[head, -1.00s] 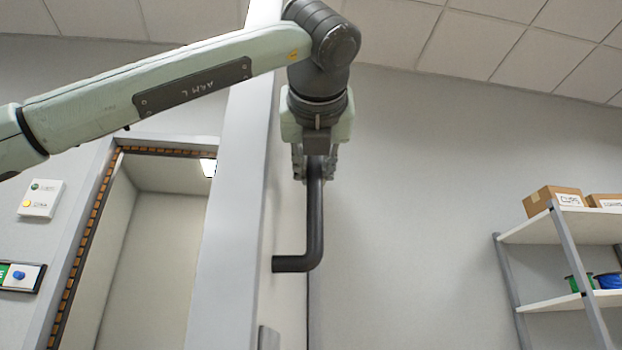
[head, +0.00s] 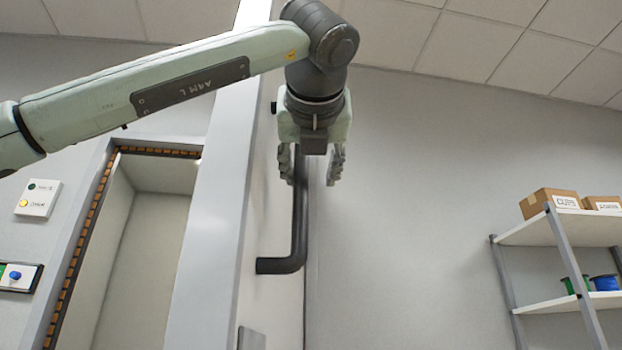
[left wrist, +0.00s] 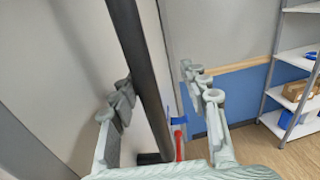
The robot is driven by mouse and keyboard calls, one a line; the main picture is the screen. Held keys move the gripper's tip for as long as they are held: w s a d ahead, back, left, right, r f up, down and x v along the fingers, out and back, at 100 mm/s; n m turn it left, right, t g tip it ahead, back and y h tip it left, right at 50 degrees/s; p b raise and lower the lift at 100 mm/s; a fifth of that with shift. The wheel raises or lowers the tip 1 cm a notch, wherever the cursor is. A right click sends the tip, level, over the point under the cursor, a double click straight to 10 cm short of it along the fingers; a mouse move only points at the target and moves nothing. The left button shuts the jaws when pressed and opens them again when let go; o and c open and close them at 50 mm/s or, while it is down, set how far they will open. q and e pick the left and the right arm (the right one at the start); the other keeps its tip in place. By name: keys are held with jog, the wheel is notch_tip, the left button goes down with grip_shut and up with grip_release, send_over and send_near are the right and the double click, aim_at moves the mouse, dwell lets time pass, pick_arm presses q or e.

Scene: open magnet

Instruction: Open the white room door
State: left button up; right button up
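The white room door (head: 222,205) stands open, swung out from its frame (head: 85,245), seen nearly edge-on in the head view. Its dark bar handle (head: 299,225) is on the right face and bends back to the door at the bottom. My left gripper (head: 312,168) is open, with its fingers spread on either side of the handle's upright bar. The bar lies nearer the left finger. In the left wrist view the handle (left wrist: 137,60) passes between the open fingers (left wrist: 163,95); I cannot tell whether it touches one. My right gripper is out of view.
A shelf unit (head: 550,225) with boxes (head: 550,202) and spools stands at the right. A wall switch box (head: 38,198) and a blue button panel (head: 18,276) are left of the doorway. The wall between door and shelf is clear.

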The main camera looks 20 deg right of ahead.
pick_arm(q)
jog(key=shift+d+f, duration=0.1)
jog(key=shift+d, duration=0.25)
jog(key=shift+s+a, duration=0.1)
jog(key=v, duration=1.2)
dwell(0.5)
